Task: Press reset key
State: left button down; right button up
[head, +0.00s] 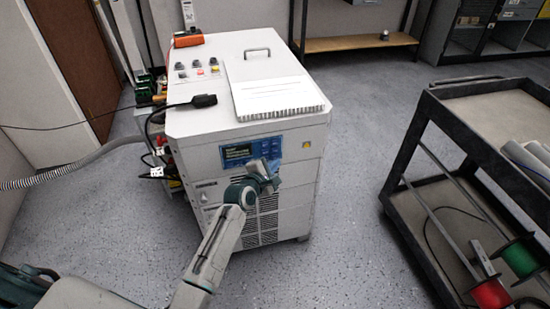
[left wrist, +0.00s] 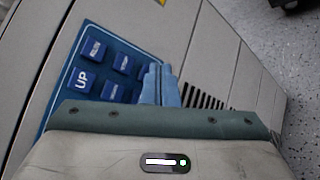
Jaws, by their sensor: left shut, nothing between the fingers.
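A blue control panel (head: 252,149) is on the upper front face of the white transformer cabinet (head: 290,200). In the left wrist view the panel (left wrist: 62,95) has several raised dark blue keys; one is plainly marked UP (left wrist: 83,78). The other key labels are too small or blurred to read, so I cannot tell which is reset. My left gripper (head: 268,178) is shut and empty, close in front of the panel's lower right part. Its fingertips (left wrist: 161,82) hide the panel's right side in the left wrist view; I cannot tell whether they touch a key. My right gripper is not in view.
A white ring-bound booklet (head: 278,98) and a black plug (head: 202,101) lie on the cabinet top. Cables and a grey hose (head: 60,172) run at the left. A dark cart (head: 430,125) with wire spools stands at the right. Grey floor is free between cabinet and cart.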

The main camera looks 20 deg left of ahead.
pick_arm(q)
jog(key=shift+w+a, duration=0.15)
jog(key=shift+w, duration=0.15)
dwell(0.5)
jog(key=shift+s+d+p, duration=0.45)
jog(key=shift+s+p, duration=0.25)
jog(key=shift+s+d+p, duration=0.65)
jog(key=shift+s+d, duration=0.05)
jog(key=shift+s, duration=0.35)
jog(key=shift+s+d+p, duration=0.65)
jog(key=shift+s+d, duration=0.05)
jog(key=shift+s, duration=0.3)
